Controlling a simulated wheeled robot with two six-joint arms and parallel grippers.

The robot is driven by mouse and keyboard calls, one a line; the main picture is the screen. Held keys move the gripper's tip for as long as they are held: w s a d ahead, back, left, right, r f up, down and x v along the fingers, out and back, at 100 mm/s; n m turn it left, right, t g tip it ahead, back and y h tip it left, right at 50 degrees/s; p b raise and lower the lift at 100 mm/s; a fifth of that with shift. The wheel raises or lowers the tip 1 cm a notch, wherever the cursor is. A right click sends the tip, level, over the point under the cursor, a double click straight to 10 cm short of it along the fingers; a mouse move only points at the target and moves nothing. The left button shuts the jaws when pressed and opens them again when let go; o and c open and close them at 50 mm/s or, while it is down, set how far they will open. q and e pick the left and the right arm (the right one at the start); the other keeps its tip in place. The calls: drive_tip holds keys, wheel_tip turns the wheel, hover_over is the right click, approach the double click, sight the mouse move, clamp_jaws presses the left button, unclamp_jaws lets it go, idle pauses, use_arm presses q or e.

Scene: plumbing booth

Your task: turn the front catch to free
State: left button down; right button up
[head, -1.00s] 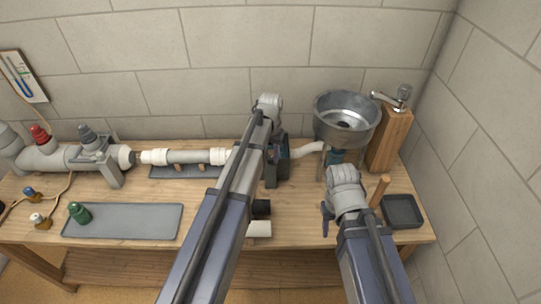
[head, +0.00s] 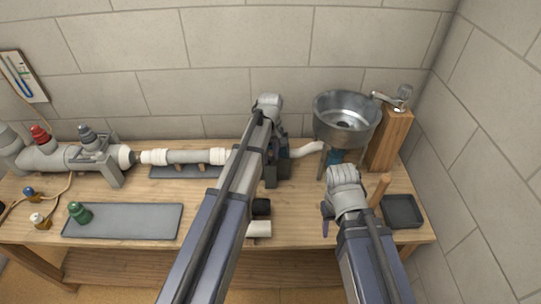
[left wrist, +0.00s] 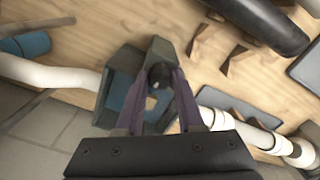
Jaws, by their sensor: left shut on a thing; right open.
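A dark grey housing with blue faces (left wrist: 113,92) sits on the white pipe line. In the left wrist view, the two purple fingers of my left gripper (left wrist: 160,82) close around a small dark knob-like piece (left wrist: 159,73) on this housing, which I take for the front catch. The fingers hide its sides, so its exact angle cannot be read. In the head view the housing (head: 271,172) shows only partly behind my left arm, and the catch is hidden. My right gripper (head: 326,219) is open over the bench, right of the housing, and only partly seen.
A dark tray (head: 403,211) lies at the right. A grey mat (head: 130,222) with a green-capped fitting (head: 79,212) lies at the left front. A wall closes the right side.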

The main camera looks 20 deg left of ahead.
sight(271, 157)
use_arm(q)
drive_tip(key=shift+n, duration=1.6)
drive_tip(key=c, duration=0.5)
unclamp_jaws()
drive_tip(key=shift+r, duration=0.1)
wheel_tip(271, 157, up, 8)
drive_tip(key=p, duration=0.8)
drive_tip(key=shift+f, duration=0.2)
